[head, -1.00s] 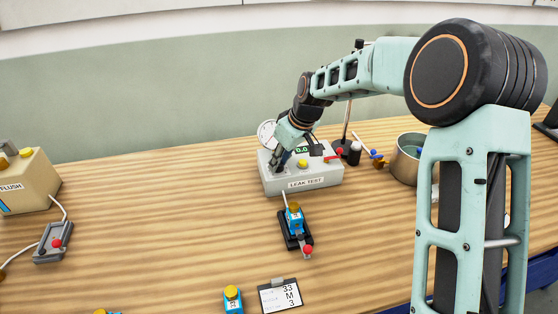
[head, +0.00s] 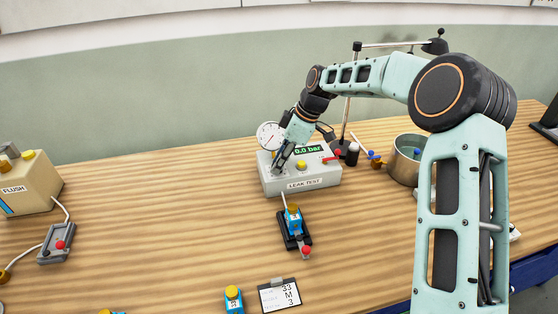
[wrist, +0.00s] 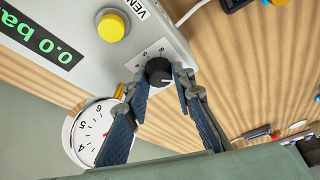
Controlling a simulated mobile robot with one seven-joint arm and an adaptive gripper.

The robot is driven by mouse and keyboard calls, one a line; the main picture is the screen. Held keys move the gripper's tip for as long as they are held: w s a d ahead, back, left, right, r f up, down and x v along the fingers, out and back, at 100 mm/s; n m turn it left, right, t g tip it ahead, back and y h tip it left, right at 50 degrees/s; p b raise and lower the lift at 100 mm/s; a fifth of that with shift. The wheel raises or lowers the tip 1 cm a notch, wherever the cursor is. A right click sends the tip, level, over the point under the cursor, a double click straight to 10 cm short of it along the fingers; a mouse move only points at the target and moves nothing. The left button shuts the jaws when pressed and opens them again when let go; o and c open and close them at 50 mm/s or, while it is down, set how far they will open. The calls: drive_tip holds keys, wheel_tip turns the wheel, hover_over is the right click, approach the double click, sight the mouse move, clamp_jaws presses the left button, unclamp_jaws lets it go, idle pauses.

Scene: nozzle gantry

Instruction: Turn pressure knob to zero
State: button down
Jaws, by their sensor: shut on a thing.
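The grey leak test box (head: 330,178) stands on the bench in the head view. Its green display (head: 308,150) reads 0.0 bar; it also shows in the wrist view (wrist: 42,40). The black pressure knob (wrist: 158,70) sits on a white numbered scale on the box. My gripper (wrist: 161,80) has one finger on each side of the knob and is shut on it. In the head view my gripper (head: 279,163) covers the knob at the box's left end. The knob's exact setting is hard to read.
A round gauge (head: 268,135) stands behind the box's left end. A yellow button (wrist: 112,27) is near the knob. A blue device (head: 293,222) lies in front of the box. A metal pot (head: 404,160) stands to the right.

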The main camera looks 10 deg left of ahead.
idle(0.4)
drive_tip(key=c, duration=1.7)
unclamp_jaws()
drive_tip(key=shift+o, duration=0.2)
drive_tip(key=v, duration=1.2)
